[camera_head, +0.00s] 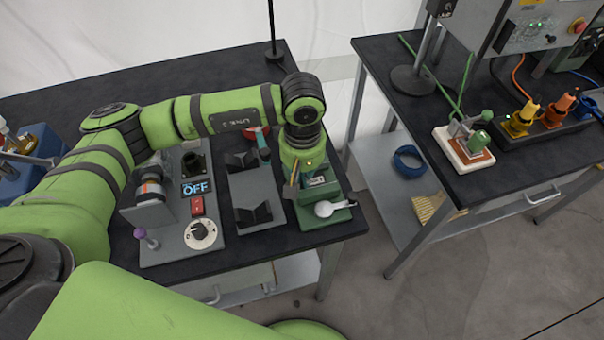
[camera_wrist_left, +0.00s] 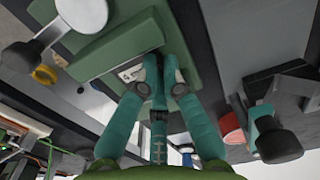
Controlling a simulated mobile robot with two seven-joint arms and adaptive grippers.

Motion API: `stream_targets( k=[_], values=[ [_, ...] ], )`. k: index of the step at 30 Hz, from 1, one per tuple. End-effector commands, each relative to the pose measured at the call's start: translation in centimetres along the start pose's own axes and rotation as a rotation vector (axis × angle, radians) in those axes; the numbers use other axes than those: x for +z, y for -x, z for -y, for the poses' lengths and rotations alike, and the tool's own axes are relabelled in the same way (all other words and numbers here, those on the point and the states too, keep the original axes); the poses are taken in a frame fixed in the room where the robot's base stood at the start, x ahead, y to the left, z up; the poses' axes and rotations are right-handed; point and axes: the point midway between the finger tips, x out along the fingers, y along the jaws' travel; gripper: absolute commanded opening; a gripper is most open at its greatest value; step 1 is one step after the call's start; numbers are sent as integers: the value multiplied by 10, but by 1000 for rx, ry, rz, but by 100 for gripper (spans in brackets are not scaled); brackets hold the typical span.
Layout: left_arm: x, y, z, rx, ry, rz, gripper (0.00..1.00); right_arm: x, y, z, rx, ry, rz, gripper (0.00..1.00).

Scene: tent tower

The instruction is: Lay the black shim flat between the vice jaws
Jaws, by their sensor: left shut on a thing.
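The green vice (camera_head: 312,218) stands at the right end of the near bench, with a pale crank handle (camera_head: 335,207) at its front. In the left wrist view the vice (camera_wrist_left: 115,45) fills the upper left, with a pale jaw piece (camera_wrist_left: 130,73) beside the fingers. My left gripper (camera_head: 305,180) points down at the vice. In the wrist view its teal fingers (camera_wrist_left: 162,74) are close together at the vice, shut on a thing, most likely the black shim. The fingers and vice hide the shim, so I cannot tell how it lies. My right gripper is out of view.
Left of the vice are a grey stand with black V-blocks (camera_head: 253,215) and a grey machine panel with a dial (camera_head: 200,234). A teal-handled tool (camera_head: 263,145) lies close behind. A second bench (camera_head: 410,120) stands across a gap to the right.

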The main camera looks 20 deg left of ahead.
Motion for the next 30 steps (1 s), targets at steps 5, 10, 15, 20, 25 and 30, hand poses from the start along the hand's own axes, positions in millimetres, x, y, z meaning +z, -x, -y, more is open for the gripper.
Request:
stream_targets(
  k=[5,10,15,20,25,30],
  values=[
    [0,-1,0,-1,1,0,18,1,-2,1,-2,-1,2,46],
    [0,-1,0,-1,1,0,18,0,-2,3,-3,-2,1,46],
    [0,4,0,-1,1,1,18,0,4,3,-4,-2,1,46],
    [-1,24,-1,3,1,-4,18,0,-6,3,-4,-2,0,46],
    [-1,62,-1,5,0,-5,18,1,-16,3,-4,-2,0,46],
    [0,96,0,2,-1,-4,18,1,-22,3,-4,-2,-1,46]
  ],
)
